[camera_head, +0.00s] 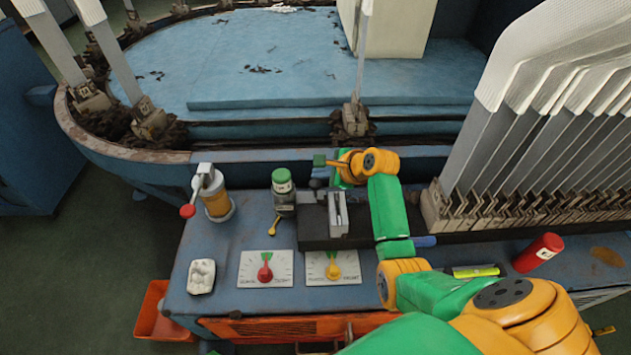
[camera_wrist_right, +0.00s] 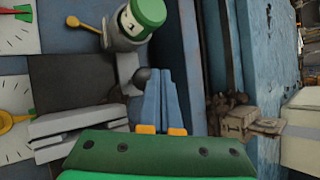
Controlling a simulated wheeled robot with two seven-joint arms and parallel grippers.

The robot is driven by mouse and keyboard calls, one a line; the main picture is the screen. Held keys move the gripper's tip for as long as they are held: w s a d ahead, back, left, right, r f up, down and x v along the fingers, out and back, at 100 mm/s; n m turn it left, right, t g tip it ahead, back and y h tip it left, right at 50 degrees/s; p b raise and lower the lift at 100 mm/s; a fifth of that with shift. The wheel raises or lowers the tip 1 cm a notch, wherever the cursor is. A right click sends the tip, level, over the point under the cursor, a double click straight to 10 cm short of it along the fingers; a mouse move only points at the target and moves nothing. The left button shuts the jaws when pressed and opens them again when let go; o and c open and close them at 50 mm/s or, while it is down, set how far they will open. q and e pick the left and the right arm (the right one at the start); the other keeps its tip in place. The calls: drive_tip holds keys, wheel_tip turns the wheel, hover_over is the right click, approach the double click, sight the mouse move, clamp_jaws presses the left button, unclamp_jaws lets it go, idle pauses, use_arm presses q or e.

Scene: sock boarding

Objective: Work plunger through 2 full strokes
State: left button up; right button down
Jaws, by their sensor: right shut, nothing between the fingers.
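A small dark ball knob (camera_wrist_right: 141,75), which may be the plunger's top, shows beside the green-capped fitting (camera_wrist_right: 138,22) in the right wrist view. My right gripper (camera_wrist_right: 160,72) is shut and empty, its blue-grey fingers together, with their tips just right of the knob in that view. Contact cannot be told. In the head view my right gripper (camera_head: 318,177) is small and partly hidden beside the green-capped fitting (camera_head: 283,190). An amber cylinder (camera_head: 217,203) with a red-balled lever (camera_head: 188,210) stands farther left. My left gripper is not in view.
Dials with a red pointer (camera_head: 265,272) and a yellow pointer (camera_head: 333,268) lie on the blue bench. A dark block with a metal clamp (camera_head: 338,213) sits beside my right arm. A red cylinder (camera_head: 538,252) is at right. Tall sock boards (camera_head: 540,115) crowd the right side.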

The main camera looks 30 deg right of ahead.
sight(317, 183)
drive_tip(key=shift+f, duration=0.1)
drive_tip(key=shift+f, duration=0.25)
drive_tip(key=shift+s+f, duration=0.1)
drive_tip(key=shift+f, duration=1.3)
idle(1.2)
wheel_tip(317, 183, up, 4)
drive_tip(key=p, duration=0.4)
drive_tip(key=shift+f+p, duration=0.2)
drive_tip(key=shift+p, duration=0.2)
drive_tip(key=shift+f, duration=0.1)
idle(0.4)
